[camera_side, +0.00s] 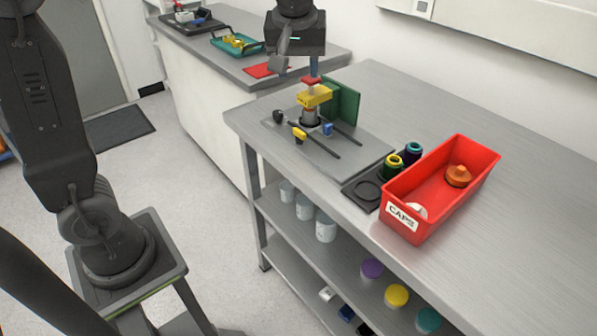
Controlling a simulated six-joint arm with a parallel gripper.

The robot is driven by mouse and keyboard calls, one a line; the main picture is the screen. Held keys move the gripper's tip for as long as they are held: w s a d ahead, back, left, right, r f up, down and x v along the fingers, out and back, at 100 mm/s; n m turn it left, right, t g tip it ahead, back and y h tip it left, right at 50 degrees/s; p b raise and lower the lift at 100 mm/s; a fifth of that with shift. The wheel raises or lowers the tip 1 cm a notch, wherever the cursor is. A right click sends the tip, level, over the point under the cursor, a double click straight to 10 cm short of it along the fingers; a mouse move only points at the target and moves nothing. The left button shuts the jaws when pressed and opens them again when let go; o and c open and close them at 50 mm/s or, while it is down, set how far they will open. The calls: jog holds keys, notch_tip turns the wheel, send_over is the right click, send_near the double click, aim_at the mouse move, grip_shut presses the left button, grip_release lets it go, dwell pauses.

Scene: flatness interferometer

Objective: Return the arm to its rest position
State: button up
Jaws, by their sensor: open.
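My gripper (297,67) hangs over the far end of the workbench (500,200), with its fingers apart and pointing down. I see nothing held between them. Below it stands the interferometer on a grey base plate (345,165).
A red bin (405,232) labelled CAPS holds an orange cap (458,176) and a white one. Left of it, a dark tray (362,201) holds green and purple ringed parts. The right bench top is clear.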

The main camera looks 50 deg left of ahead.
jog(key=s+d+f+m+t+h, duration=0.1)
jog(key=s+m, duration=0.3)
jog(key=s, duration=0.6)
jog(key=s+d+f+m+t+h, duration=0.1)
jog(key=s+f+m, duration=0.3)
jog(key=s, duration=0.5)
jog(key=shift+s+m+t, duration=0.4)
jog(key=shift+m+t, duration=0.1)
jog(key=shift+m, duration=0.3)
